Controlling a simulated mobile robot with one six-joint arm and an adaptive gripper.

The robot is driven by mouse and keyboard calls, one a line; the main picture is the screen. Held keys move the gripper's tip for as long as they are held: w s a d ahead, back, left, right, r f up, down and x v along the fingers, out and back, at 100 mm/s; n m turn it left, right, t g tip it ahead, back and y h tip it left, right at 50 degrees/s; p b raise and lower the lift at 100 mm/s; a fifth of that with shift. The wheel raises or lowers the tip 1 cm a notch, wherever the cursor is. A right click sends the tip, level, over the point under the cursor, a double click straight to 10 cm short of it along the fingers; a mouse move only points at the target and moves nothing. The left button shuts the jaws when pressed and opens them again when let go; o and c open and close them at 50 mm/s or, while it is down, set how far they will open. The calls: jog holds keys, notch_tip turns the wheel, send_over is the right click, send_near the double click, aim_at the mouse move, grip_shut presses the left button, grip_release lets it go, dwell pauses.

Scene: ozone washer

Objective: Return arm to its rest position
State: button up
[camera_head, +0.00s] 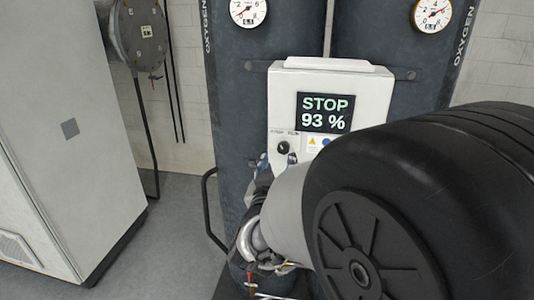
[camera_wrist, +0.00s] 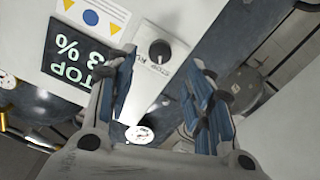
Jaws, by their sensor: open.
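My gripper (camera_wrist: 160,100) is open and empty in the wrist view, its two blue-padded fingers apart. The black rotary knob (camera_wrist: 160,51) on the white control box shows beyond and between the fingers, and a gap seems to lie between them. In the head view my gripper (camera_head: 277,165) is small and partly hidden behind my arm, in front of the control box (camera_head: 375,85) just below the knob (camera_head: 283,147). The box's display (camera_head: 325,112) reads "STOP 93 %". My arm covers the lower right of the box.
Two dark oxygen tanks (camera_head: 235,95) with round gauges (camera_head: 249,10) stand behind the box. A white cabinet (camera_head: 65,120) stands at the left. A grey round flanged vessel (camera_head: 140,35) is on the back wall. Grey floor (camera_head: 165,240) is clear between cabinet and tanks.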

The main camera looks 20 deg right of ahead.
jog(key=shift+s+a, duration=0.3)
jog(key=shift+s, duration=0.15)
jog(key=s+a+f+n+g+y, duration=0.1)
jog(key=s+a+n+g+y, duration=0.1)
jog(key=s+a+y, duration=0.4)
jog(key=s+a+f+n+g+y, duration=0.1)
jog(key=a+f+y, duration=0.1)
jog(key=a+y, duration=0.35)
jog(key=s+f+g, duration=0.2)
jog(key=s+g, duration=0.1)
jog(key=s, duration=0.7)
jog(key=s+f+g+h, duration=0.1)
jog(key=s+f+g, duration=0.2)
jog(key=s, duration=0.7)
jog(key=shift+s+a+g, duration=0.15)
jog(key=shift+a+g, duration=0.05)
jog(key=shift+g, duration=0.5)
jog(key=shift+h, duration=0.25)
jog(key=shift+c, duration=0.3)
